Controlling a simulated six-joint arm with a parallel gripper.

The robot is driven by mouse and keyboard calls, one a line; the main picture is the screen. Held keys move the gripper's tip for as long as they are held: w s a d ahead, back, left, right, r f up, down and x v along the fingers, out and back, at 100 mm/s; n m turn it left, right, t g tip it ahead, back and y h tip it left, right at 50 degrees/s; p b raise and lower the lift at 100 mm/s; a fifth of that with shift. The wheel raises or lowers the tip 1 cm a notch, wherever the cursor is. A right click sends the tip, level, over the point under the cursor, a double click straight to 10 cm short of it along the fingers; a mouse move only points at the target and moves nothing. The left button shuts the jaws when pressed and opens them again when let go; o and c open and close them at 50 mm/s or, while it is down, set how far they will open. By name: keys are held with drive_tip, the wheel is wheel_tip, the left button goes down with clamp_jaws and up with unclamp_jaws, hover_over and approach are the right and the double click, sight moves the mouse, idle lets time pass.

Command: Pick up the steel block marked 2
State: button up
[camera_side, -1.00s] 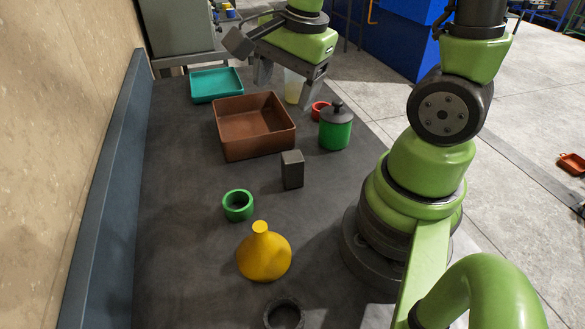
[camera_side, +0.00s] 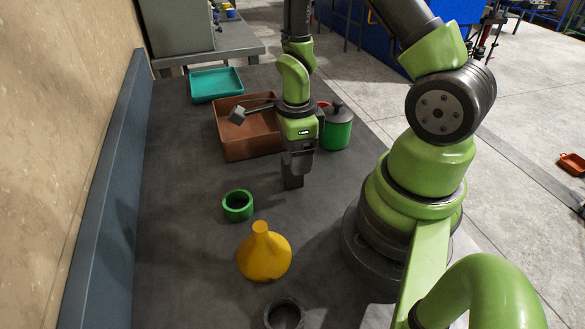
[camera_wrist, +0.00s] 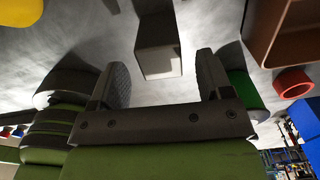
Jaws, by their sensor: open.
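The grey steel block (camera_side: 293,182) stands upright on the dark table, and its upper part is hidden by my gripper in the side view. In the wrist view the block (camera_wrist: 158,55) is just ahead of the fingertips, between their lines and apart from both. I cannot read a number on it. My gripper (camera_side: 298,172) points down over the block. In the wrist view my gripper (camera_wrist: 163,75) is open, with nothing held between its fingers.
A brown tray (camera_side: 232,148) and a green canister (camera_side: 336,132) stand close behind my gripper. A teal tray (camera_side: 216,86) is at the back.

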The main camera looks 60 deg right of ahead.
drive_tip(key=f, duration=0.5)
drive_tip(key=shift+w+a, duration=0.1)
drive_tip(key=shift+w, duration=0.15)
drive_tip(key=shift+r, duration=0.1)
clamp_jaws()
